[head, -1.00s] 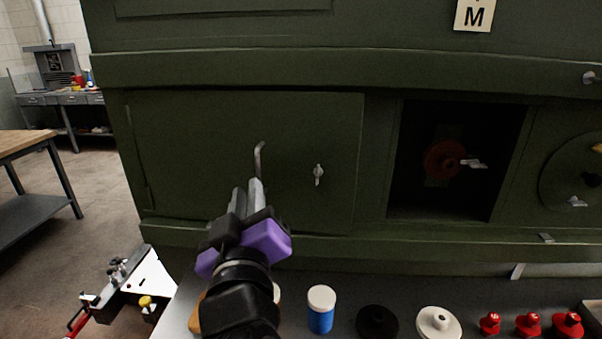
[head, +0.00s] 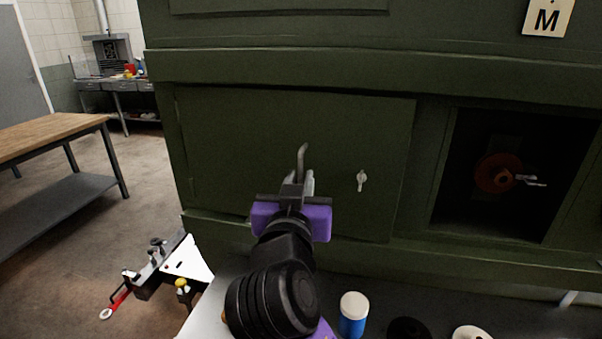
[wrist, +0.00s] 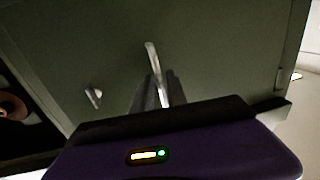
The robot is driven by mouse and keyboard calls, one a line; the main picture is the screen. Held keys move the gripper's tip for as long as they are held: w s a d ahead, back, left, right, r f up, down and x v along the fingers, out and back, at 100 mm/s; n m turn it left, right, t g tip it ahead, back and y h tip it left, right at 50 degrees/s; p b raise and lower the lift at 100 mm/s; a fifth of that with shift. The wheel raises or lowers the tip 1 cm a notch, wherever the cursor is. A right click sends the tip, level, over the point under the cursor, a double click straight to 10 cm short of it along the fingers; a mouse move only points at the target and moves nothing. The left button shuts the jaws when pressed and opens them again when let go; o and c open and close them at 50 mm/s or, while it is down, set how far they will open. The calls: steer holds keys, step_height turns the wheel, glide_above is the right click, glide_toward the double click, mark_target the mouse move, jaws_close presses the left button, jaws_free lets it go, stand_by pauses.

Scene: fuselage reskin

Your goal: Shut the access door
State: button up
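The access door (head: 250,130) is a flat dark green panel in the green fuselage side. It carries a bent grey handle (head: 302,158) and a small silver latch (head: 362,181) near its right edge. The door's right edge appears to stand slightly proud of the frame; how far is hard to judge. My gripper (head: 300,180), with a purple body, is at the handle. In the wrist view the handle (wrist: 153,62) runs down between the two close-set fingers, which appear shut on it. The latch (wrist: 94,97) also shows there. The fingers' contact is partly hidden.
Right of the door is a dark open bay (head: 475,205) with a red fitting (head: 498,173). Below are a blue bottle with a white lid (head: 353,315) and round caps (head: 408,330). A wooden-topped table (head: 50,135) stands left, with open floor between.

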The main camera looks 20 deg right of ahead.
steer(key=shift+w+d, duration=0.35)
steer(key=shift+w, duration=0.2)
jaws_close()
stand_by(1.1)
